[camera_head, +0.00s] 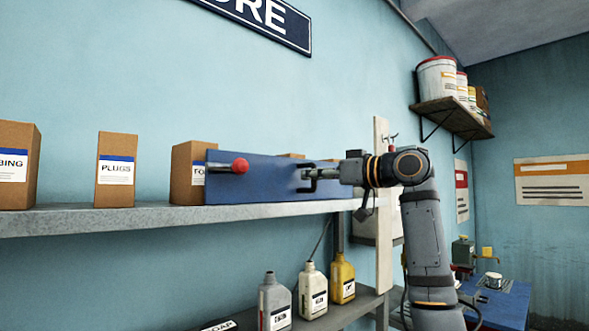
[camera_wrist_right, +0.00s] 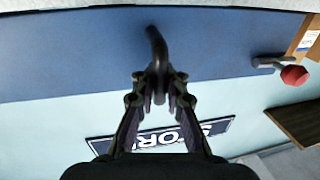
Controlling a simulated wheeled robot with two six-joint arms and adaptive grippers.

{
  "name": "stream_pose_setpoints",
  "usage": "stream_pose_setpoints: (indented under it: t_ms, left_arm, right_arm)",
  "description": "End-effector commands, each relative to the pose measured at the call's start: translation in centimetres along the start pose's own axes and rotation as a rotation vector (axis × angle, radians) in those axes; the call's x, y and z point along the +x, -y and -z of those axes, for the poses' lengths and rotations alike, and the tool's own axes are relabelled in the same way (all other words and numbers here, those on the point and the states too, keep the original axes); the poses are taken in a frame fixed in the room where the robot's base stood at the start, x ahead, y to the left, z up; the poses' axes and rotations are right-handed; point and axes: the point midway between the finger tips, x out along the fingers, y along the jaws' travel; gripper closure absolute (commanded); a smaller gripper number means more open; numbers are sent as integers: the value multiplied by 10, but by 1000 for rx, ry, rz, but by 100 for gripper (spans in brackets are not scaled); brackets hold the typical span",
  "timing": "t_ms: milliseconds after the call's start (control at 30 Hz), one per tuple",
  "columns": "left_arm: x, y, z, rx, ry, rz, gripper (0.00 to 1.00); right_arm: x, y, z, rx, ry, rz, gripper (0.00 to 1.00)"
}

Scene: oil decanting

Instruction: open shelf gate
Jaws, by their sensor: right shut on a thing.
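The shelf gate is a blue panel (camera_head: 265,184) standing upright along the front of the upper shelf; it also fills the upper part of the right wrist view (camera_wrist_right: 80,55). A dark handle (camera_wrist_right: 154,42) sticks out from the panel. My right gripper (camera_head: 308,174) is at this handle, and in the right wrist view its two fingers (camera_wrist_right: 160,82) are closed around it. A latch with a red knob (camera_head: 240,165) sits toward the gate's left end; the knob also shows in the right wrist view (camera_wrist_right: 294,75). My left gripper is not in view.
Cardboard boxes (camera_head: 115,170) stand on the grey upper shelf (camera_head: 90,218) left of the gate, and one is partly behind it. Several bottles (camera_head: 313,291) stand on the lower shelf. A wall shelf (camera_head: 452,112) with buckets is at the upper right.

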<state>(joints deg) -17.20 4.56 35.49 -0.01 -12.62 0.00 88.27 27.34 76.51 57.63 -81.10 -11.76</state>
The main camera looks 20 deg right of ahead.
Motion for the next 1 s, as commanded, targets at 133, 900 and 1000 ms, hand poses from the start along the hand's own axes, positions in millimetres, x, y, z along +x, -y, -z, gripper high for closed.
stream_pose_setpoints:
  t_ms: [133, 900, 1000]
  left_arm:
    - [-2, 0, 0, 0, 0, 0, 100]
    - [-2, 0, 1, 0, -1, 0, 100]
    - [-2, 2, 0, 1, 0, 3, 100]
  right_arm:
    - [-1, -8, -1, 1, 3, -1, 100]
    - [-1, -8, -1, 0, 1, 0, 65]
    - [-4, -8, 0, 0, 1, -1, 65]
